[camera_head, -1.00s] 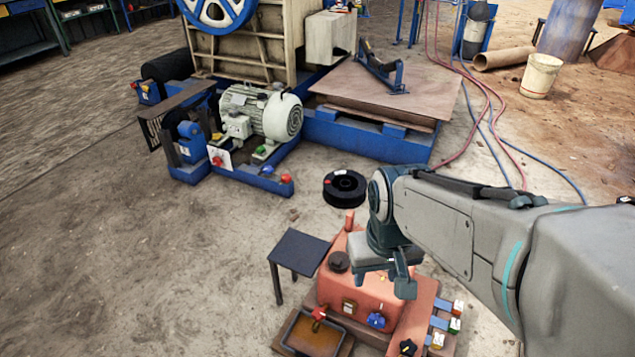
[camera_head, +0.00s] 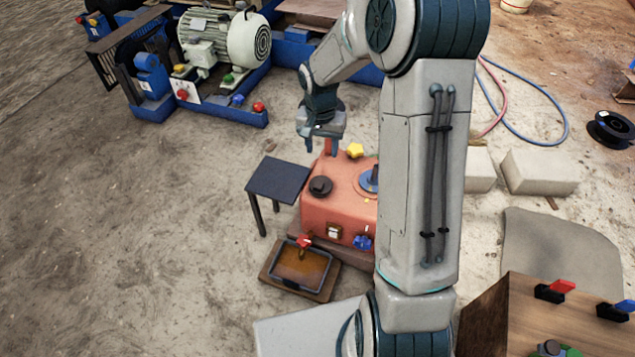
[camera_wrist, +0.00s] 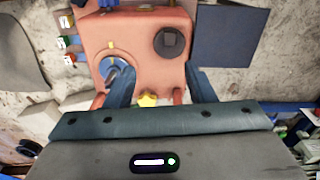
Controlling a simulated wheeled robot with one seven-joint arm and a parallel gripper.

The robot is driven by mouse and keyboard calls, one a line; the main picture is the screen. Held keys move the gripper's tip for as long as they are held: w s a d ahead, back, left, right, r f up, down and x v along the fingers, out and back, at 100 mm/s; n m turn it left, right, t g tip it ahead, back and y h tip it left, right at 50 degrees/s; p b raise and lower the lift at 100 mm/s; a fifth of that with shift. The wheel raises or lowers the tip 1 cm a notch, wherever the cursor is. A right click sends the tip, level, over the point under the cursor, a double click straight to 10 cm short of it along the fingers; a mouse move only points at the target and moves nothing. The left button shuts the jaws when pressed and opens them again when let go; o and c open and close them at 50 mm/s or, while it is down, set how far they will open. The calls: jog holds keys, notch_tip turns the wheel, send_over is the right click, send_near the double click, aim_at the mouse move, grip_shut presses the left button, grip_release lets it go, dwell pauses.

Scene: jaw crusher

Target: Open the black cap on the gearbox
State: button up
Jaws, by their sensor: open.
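The black round cap (camera_head: 320,186) sits on the top left of the orange-red gearbox (camera_head: 345,211). It also shows in the wrist view (camera_wrist: 172,41), with a square raised centre. My gripper (camera_head: 319,143) is open and empty above the rear edge of the gearbox, apart from the cap. In the wrist view my two fingers (camera_wrist: 161,82) point toward the gearbox, and the cap lies ahead of the right finger. A yellow star knob (camera_wrist: 148,100) shows between the fingers. My arm hides the right side of the gearbox in the head view.
A small dark table (camera_head: 279,180) stands just left of the gearbox. An oil tray (camera_head: 302,268) with a red-handled tap lies in front. A blue-rimmed disc (camera_wrist: 115,70) is beside the cap on the gearbox top. The motor (camera_head: 228,40) stands behind. The left floor is clear.

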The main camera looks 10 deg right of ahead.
jog(key=m, duration=0.1)
send_near(318, 185)
jog(key=f+b, duration=0.2)
jog(key=f, duration=0.1)
jog(key=f+b, duration=0.3)
jog(key=f, duration=0.2)
jog(key=shift+d+f+b, duration=0.25)
jog(key=shift+f+b, duration=0.1)
jog(key=shift+b, duration=0.05)
jog(key=shift+c, duration=0.3)
grip_shut()
